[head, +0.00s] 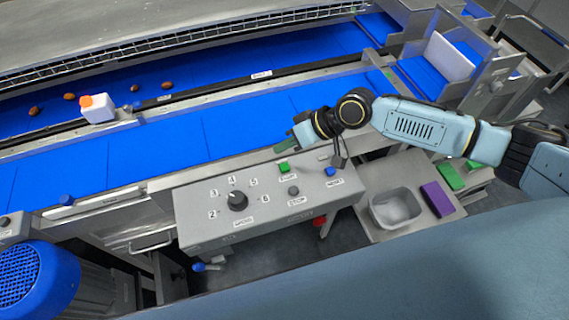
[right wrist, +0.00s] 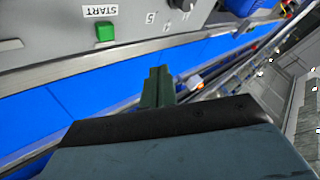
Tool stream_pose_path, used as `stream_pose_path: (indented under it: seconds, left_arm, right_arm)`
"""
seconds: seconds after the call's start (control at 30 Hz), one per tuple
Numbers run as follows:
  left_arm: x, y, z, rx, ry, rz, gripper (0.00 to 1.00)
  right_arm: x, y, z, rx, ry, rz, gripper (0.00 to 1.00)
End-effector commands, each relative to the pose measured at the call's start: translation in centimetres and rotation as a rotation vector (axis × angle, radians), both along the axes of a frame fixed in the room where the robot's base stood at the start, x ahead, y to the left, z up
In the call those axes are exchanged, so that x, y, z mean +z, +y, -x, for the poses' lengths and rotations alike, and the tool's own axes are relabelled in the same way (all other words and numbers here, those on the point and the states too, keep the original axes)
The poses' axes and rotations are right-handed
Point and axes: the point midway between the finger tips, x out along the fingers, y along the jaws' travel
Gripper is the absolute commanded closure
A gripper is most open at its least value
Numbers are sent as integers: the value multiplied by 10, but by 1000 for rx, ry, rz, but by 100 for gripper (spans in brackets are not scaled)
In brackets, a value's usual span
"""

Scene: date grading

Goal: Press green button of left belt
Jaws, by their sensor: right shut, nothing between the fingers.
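The green START button (head: 283,167) sits at the upper edge of the grey control box (head: 215,225) in front of the blue belt. It also shows in the right wrist view (right wrist: 105,31), upside down, at upper left. My right gripper (head: 284,147) is shut and empty, its dark green fingers just beyond the button on the belt side in the head view. In the right wrist view the closed fingertips (right wrist: 158,74) are apart from the button, below and to the right of it. My left gripper is in neither view.
The box also carries a black speed dial (head: 238,200), a dark STOP button (head: 293,190) and a blue RESET button (head: 331,171). A red knob (head: 319,222) is on its side. Several dates and a white box with an orange top (head: 97,108) are by the far belt.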

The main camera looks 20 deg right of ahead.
Motion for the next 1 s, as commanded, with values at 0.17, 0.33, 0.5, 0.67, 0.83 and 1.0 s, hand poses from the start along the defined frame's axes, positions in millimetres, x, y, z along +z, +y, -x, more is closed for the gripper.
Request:
stream_pose_path:
  seconds: [0.17, 0.33, 0.5, 0.67, 0.83, 1.0]
  left_arm:
    - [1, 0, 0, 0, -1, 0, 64]
    - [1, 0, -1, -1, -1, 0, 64]
    - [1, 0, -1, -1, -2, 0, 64]
    - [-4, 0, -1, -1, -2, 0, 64]
    - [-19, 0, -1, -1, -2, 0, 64]
    - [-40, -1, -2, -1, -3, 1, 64]
  right_arm:
    - [8, -16, -13, -44, 16, -11, 100]
    - [8, -16, -13, -45, 17, -14, 100]
    - [8, -15, -13, -45, 17, -14, 100]
    - [3, -15, -13, -44, 17, -13, 100]
    - [-12, -15, -13, -44, 17, -12, 100]
    - [-35, -15, -13, -44, 15, -12, 100]
